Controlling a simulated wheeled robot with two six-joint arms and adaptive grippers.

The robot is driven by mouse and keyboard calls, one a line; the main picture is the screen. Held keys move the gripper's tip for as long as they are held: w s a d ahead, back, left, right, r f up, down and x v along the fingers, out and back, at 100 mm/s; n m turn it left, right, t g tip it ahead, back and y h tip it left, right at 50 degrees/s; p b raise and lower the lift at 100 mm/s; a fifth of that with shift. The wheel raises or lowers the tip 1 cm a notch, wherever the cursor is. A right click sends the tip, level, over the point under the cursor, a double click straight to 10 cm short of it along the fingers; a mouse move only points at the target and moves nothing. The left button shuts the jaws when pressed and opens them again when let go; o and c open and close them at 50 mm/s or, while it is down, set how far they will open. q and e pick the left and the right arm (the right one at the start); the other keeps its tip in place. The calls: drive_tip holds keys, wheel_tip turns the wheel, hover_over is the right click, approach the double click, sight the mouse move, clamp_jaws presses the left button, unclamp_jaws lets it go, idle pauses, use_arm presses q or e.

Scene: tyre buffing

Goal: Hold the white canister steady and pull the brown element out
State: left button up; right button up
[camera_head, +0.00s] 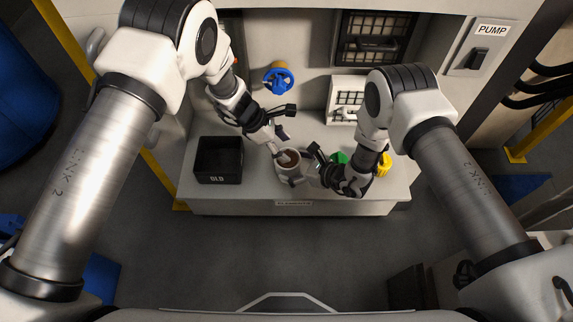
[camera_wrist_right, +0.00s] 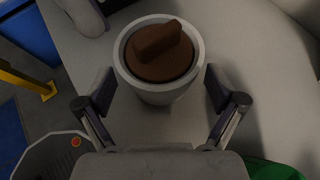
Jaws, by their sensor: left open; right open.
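The white canister (camera_head: 288,168) stands upright on the bench between my two grippers; it also shows in the right wrist view (camera_wrist_right: 167,96). The brown element (camera_wrist_right: 162,52) sits inside its open top, with a raised bar across it; in the head view the brown element (camera_head: 288,158) is small. My right gripper (camera_wrist_right: 158,92) is open, its fingers apart on either side of the canister's near part, with no clear contact. My left gripper (camera_head: 277,142) is open, at the canister's upper left, close to its rim; whether it touches is too small to tell.
A black bin marked OLD (camera_head: 219,177) stands left on the bench. A blue valve wheel (camera_head: 278,78) is on the back wall. A white rack (camera_head: 344,98) stands at the back. Green (camera_head: 339,158) and yellow (camera_head: 384,164) items lie right of the canister. The bench's front edge is near.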

drive_tip(key=shift+x, duration=0.75)
drive_tip(key=c, duration=1.1)
drive_tip(key=shift+f, duration=0.1)
drive_tip(key=o, duration=0.8)
drive_tip(key=shift+s, duration=0.1)
drive_tip(key=shift+c, duration=0.2)
drive_tip(key=c, duration=0.7)
drive_tip(key=shift+c, duration=0.2)
